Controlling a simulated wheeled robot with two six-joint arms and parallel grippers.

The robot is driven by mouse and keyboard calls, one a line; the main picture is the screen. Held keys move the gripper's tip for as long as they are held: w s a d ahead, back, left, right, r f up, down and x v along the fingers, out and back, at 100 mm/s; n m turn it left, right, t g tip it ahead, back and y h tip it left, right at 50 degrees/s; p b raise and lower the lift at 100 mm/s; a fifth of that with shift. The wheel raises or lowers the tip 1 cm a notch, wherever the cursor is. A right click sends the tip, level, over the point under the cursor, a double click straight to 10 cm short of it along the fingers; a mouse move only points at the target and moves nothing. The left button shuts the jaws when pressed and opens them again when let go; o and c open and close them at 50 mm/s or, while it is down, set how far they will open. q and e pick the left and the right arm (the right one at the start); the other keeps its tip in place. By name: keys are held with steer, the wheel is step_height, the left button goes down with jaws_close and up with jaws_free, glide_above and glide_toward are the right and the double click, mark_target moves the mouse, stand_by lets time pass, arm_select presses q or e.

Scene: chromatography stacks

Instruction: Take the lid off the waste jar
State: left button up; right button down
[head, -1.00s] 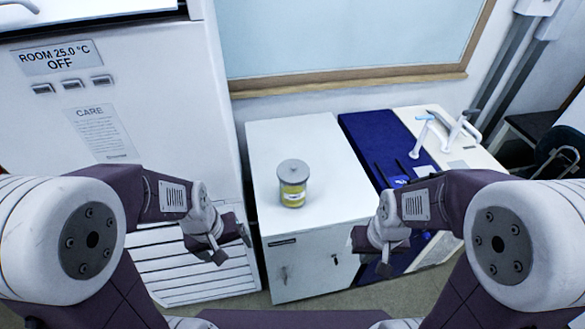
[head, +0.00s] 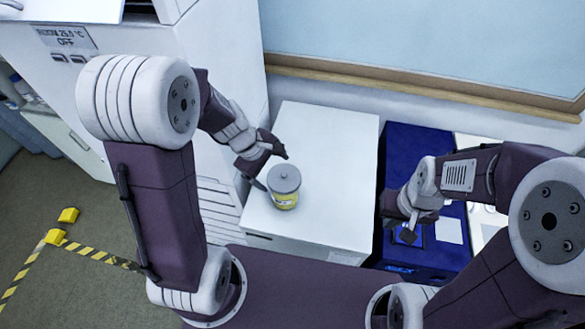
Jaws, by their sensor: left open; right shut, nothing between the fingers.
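The waste jar (head: 284,200) stands upright on the white cabinet top, with a yellow label or contents showing. Its grey lid (head: 284,178), with a small knob in the middle, sits on the jar. My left gripper (head: 274,170) is open just behind and to the left of the jar, its fingers close to the lid. I cannot tell whether a finger touches the jar. My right gripper (head: 402,228) is shut and empty, to the right of the jar over the blue surface.
The white cabinet top (head: 325,150) is clear behind and right of the jar. A blue surface (head: 415,145) with a pale sheet (head: 448,230) lies to the right. A tall white appliance (head: 225,50) stands at the left. Yellow-black tape (head: 80,248) marks the floor.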

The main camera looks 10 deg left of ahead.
mark_target(280, 183)
arm_select(q)
steer(key=x, duration=0.2)
steer(key=b+x, duration=0.1)
steer(key=shift+a+f, duration=0.25)
steer(key=shift+f, duration=0.15)
steer(key=shift+w+d+f, duration=0.1)
steer(key=shift+d, duration=0.05)
steer(key=f, duration=0.1)
steer(key=f+b, duration=0.1)
steer(key=f, duration=0.1)
steer(key=f+b, duration=0.1)
steer(key=shift+w+f, duration=0.25)
steer(key=shift+w, duration=0.1)
steer(key=shift+w+d+f, duration=0.1)
steer(key=shift+w+d, duration=0.1)
steer(key=shift+w, duration=0.1)
steer(key=shift+s+a, duration=0.1)
steer(key=shift+s, duration=0.1)
steer(key=c, duration=1.4)
arm_select(e)
steer(key=shift+s+a+f, duration=0.2)
steer(key=shift+a+f, duration=0.05)
steer(key=shift+f, duration=0.35)
steer(key=shift+s+a+f, duration=0.15)
steer(key=shift+a+f, duration=0.05)
steer(key=shift+f, duration=0.35)
